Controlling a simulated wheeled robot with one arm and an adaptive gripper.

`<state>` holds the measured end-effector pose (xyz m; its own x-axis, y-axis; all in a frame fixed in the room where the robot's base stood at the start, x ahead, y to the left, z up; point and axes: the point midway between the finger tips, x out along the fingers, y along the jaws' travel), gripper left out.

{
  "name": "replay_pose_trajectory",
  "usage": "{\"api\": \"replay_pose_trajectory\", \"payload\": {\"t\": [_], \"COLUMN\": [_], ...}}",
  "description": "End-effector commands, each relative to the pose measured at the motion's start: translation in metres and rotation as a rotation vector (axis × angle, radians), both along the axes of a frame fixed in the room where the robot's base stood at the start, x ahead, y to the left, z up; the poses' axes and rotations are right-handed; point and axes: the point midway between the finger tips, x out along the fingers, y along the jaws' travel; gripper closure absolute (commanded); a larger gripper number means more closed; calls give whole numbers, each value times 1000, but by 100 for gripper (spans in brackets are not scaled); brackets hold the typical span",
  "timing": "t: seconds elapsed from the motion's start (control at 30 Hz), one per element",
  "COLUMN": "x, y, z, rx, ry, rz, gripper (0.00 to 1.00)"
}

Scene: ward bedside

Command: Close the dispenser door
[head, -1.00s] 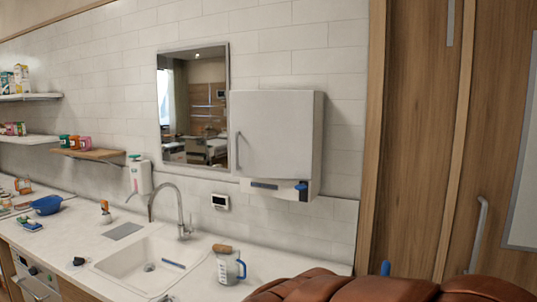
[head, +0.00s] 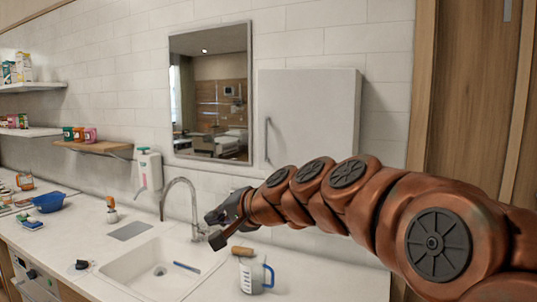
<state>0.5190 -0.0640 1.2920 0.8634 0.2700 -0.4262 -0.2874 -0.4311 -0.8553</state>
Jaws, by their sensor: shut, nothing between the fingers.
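The dispenser (head: 325,115) is a white box on the tiled wall, right of the mirror. Its front door carries a grey vertical handle (head: 267,139) near the left edge. The door looks flush with the box, though I cannot tell whether it is fully shut. My copper arm hides the dispenser's lower part. My gripper (head: 214,229) is shut and empty, below and left of the dispenser, in front of the tap and apart from the door.
A tap (head: 179,197) and sink (head: 140,277) lie beside and below my gripper. A clear jug with a blue handle (head: 252,276) stands on the counter below my arm. A soap dispenser (head: 149,168) and mirror (head: 211,95) are on the wall.

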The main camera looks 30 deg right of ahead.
Motion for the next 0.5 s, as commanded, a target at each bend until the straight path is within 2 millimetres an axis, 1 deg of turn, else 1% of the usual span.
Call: {"api": "replay_pose_trajectory", "payload": {"t": [0.03,0.07,0.1,0.2,0.3,0.33,0.4,0.5], "x": [12,16,19,17,9,7,4,5], "y": [-41,-61,-89,-147,-185,-193,-206,-214], "z": [23,37,56,88,109,114,120,124], "rx": [70,111,159,257,321,333,354,365], "ry": [-84,-126,-181,-287,-358,-373,-396,-408], "rz": [-107,-158,-227,-363,-450,-468,-495,-511], "gripper": [100,100,100,100,100,100,100,100]}}
